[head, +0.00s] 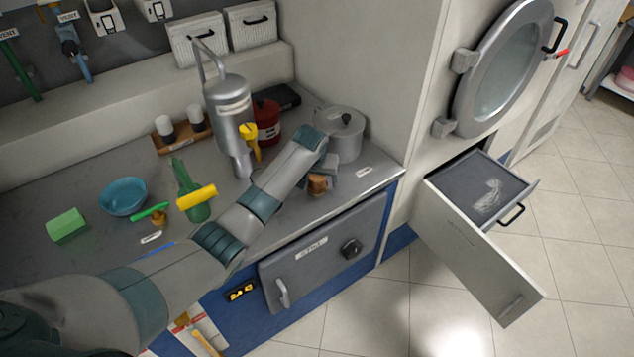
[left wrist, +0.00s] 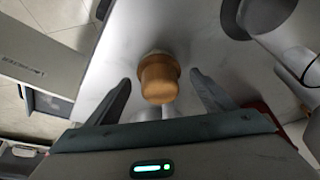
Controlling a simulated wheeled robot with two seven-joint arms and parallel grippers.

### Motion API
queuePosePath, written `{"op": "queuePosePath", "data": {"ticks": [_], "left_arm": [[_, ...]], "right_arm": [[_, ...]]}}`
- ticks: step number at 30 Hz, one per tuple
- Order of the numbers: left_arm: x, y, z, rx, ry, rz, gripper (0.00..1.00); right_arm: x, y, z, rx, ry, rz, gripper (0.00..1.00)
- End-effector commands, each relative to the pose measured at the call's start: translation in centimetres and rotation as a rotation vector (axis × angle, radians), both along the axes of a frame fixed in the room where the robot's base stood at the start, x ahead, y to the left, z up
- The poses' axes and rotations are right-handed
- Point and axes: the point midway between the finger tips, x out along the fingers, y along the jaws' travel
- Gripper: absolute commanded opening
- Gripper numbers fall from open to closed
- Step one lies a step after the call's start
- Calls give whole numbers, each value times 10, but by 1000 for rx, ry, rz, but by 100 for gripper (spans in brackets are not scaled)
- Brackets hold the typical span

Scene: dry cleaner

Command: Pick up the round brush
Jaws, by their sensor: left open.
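The round brush (head: 318,184) shows as a short orange-brown wooden knob on the grey counter (head: 235,215), near its front edge. In the left wrist view the brush (left wrist: 158,80) stands with its knob toward the camera and a pale rim just visible beneath; the rest of its underside is hidden. My left gripper (head: 326,174) reaches over the counter at the brush. In the left wrist view its two open fingers (left wrist: 160,77) lie on either side of the knob, with a visible gap on each side. My right gripper is not in view.
A steel pot (head: 345,135) stands just behind the gripper. A metal canister (head: 230,110) and red container (head: 267,122) stand farther left. An open drawer (head: 470,235) juts out right.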

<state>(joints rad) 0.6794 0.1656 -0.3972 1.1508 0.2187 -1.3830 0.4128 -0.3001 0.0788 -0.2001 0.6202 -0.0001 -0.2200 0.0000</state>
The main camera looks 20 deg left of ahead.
Motion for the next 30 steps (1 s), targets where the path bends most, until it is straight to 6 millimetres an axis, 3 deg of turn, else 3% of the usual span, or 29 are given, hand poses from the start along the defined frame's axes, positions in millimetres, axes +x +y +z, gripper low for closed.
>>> {"op": "queuePosePath", "data": {"ticks": [17, 23, 30], "left_arm": [[2, 0, -4, -1, -1, 0, 76], [2, 0, -4, 0, -1, 0, 30], [2, 0, -4, -1, -2, 0, 25]], "right_arm": [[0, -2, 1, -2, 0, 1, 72], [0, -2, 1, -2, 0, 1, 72], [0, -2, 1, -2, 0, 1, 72]]}}
